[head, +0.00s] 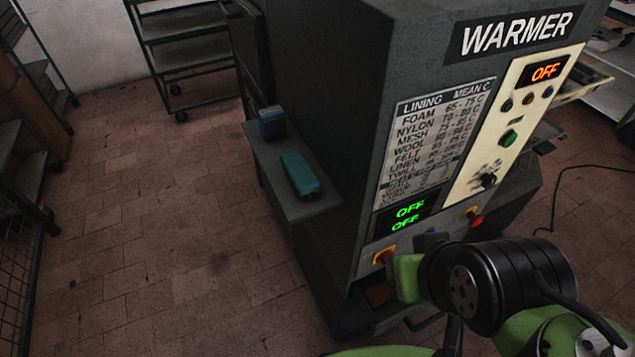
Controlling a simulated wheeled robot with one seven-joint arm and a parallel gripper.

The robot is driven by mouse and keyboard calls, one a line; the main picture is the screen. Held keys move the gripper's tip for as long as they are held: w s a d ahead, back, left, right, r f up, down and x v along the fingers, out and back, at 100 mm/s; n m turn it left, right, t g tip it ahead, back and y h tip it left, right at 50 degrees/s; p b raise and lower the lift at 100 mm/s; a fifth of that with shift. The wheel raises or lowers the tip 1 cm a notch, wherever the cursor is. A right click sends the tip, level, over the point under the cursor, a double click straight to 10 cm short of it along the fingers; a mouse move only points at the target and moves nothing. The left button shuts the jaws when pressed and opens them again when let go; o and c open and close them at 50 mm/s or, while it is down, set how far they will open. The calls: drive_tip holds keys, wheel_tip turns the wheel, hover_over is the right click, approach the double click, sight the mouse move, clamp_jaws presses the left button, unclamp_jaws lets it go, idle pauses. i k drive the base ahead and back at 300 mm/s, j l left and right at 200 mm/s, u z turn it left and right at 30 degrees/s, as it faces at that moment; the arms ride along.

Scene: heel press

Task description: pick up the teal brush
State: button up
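The teal brush (299,175) lies on a narrow grey side shelf (318,206) on the left flank of the warmer machine. It looks like a long teal block, and its bristles cannot be made out. My gripper (408,277) is low in front of the machine's lower front, right of and below the brush and well apart from it. My own arm partly hides it, and its fingers cannot be made out clearly. Nothing shows in its grasp.
A small dark blue box (271,122) stands on the same shelf, just behind the brush. The warmer machine (350,110) rises right of the shelf, with red knobs (383,256) on its front. The tiled floor (160,220) on the left is clear. Wheeled racks (185,55) stand behind.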

sight(303, 177)
drive_tip(key=j+u, duration=0.2)
drive_tip(key=j, duration=0.25)
drive_tip(key=i+j+u, duration=0.2)
drive_tip(key=j, duration=0.2)
drive_tip(key=j+u, duration=0.2)
drive_tip(key=j, duration=0.25)
